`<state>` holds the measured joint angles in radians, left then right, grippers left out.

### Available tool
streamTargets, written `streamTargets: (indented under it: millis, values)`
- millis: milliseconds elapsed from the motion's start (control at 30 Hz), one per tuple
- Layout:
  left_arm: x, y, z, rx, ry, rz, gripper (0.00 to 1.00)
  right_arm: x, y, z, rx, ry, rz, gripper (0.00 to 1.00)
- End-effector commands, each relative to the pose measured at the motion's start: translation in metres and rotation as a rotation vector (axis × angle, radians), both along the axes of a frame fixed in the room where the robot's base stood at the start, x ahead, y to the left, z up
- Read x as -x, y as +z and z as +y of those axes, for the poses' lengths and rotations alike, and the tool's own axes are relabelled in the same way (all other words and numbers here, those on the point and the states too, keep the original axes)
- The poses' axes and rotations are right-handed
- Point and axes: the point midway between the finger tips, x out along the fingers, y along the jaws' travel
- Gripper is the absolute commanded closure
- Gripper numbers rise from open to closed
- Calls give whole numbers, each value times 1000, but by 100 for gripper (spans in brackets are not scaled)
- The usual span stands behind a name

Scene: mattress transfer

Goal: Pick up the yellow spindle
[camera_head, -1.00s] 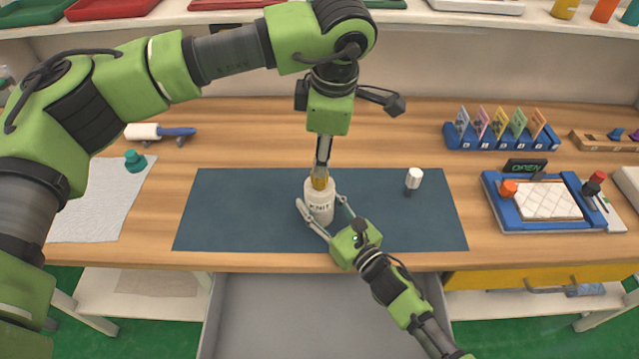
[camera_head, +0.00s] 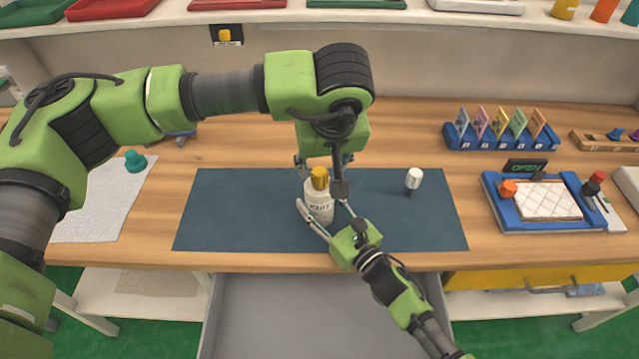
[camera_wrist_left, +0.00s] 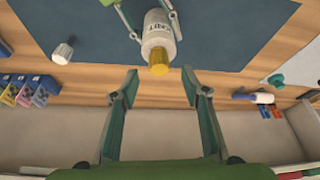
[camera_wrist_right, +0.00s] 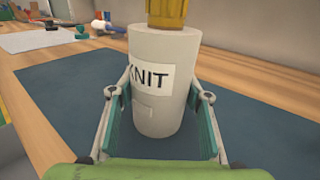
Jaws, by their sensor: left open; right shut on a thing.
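A white bottle-like container labelled KNIT (camera_head: 318,208) stands upright on the blue mat (camera_head: 240,215). A yellow piece (camera_head: 320,178) sits on its top; I cannot tell whether this is the spindle. My right gripper (camera_wrist_right: 160,118) is shut around the container's sides; in the head view it comes from the lower right. My left gripper (camera_head: 325,163) is open and empty, just behind the container. In the left wrist view its fingers (camera_wrist_left: 159,75) stand apart, with the yellow top (camera_wrist_left: 159,62) beyond them, in line with the gap. My left wrist partly hides the space behind the container.
A small white-topped piece (camera_head: 413,180) stands on the mat's right. A blue card rack (camera_head: 500,140) and a blue framed tray (camera_head: 545,203) are at the right. A teal piece (camera_head: 135,161) is by a white cloth (camera_head: 100,200) at the left. A yellow object (camera_head: 225,36) is on the back wall.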

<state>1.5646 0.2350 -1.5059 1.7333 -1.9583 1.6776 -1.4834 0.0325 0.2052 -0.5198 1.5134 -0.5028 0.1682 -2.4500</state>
Motion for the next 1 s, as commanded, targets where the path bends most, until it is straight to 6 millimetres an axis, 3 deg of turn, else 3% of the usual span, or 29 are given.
streamTargets:
  millis: [100,367,633,867,900,1000]
  values:
    - [-6,-15,1,1,2,2,58,0,0,0,1,0,1,86]
    - [-13,-30,2,2,3,2,58,0,0,0,1,-1,1,86]
    - [-30,-64,5,1,4,3,58,0,0,0,1,0,1,86]
    - [-32,-67,5,2,4,0,58,0,0,0,1,-1,1,86]
    - [-32,-67,5,2,4,0,60,0,0,0,1,-1,1,86]
    - [-32,-67,5,2,4,0,86,0,0,0,1,-1,1,86]
